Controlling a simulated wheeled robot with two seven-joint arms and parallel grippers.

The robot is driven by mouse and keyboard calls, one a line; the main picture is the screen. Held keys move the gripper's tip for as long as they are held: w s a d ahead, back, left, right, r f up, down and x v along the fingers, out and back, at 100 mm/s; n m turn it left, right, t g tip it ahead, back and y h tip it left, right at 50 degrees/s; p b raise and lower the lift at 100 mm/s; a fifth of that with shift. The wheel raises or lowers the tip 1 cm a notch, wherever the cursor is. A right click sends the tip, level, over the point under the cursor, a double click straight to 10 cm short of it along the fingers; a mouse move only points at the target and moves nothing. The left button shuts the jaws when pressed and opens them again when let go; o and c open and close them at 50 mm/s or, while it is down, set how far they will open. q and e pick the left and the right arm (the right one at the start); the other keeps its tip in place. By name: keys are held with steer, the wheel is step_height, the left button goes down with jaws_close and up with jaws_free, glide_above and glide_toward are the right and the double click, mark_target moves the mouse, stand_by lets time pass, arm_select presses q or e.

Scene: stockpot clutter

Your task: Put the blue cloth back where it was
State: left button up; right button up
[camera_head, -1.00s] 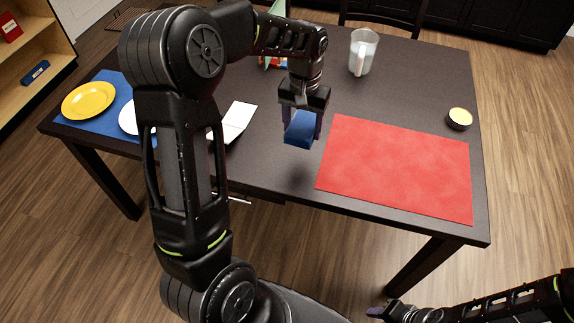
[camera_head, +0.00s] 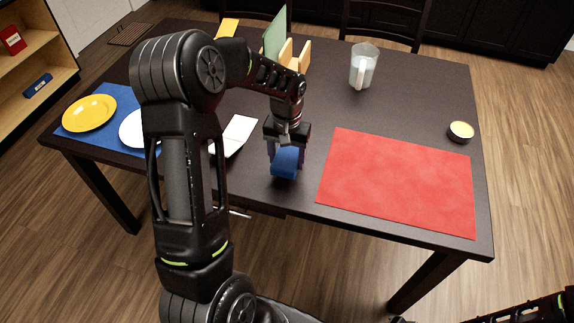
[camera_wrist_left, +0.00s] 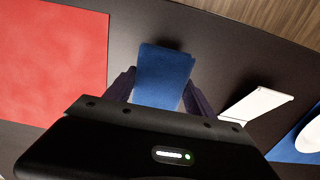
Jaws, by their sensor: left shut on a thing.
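The blue cloth (camera_head: 285,163) is a small folded piece held at the front middle of the dark table. My left gripper (camera_head: 287,158) is shut on it from above, between the red mat and the white card. In the left wrist view the blue cloth (camera_wrist_left: 163,76) sits between the two fingers of my left gripper (camera_wrist_left: 160,92). I cannot tell for sure whether its lower edge touches the table. My right gripper (camera_head: 400,320) barely shows at the bottom edge, so its jaws cannot be read.
A red mat (camera_head: 400,180) lies right of the cloth. A white card (camera_head: 238,132) and a blue mat (camera_head: 103,92) with a yellow plate (camera_head: 89,113) and a white plate (camera_head: 131,128) lie left. A pitcher (camera_head: 363,68), a rack (camera_head: 292,54) and a small bowl (camera_head: 461,131) stand farther off.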

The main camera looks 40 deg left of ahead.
mark_target(287, 157)
arm_select(q)
steer(key=shift+f, duration=1.85)
steer(key=shift+f, duration=0.1)
steer(key=o, duration=1.3)
step_height(287, 157, up, 12)
steer(key=shift+r+b, duration=0.15)
steer(key=shift+b, duration=0.4)
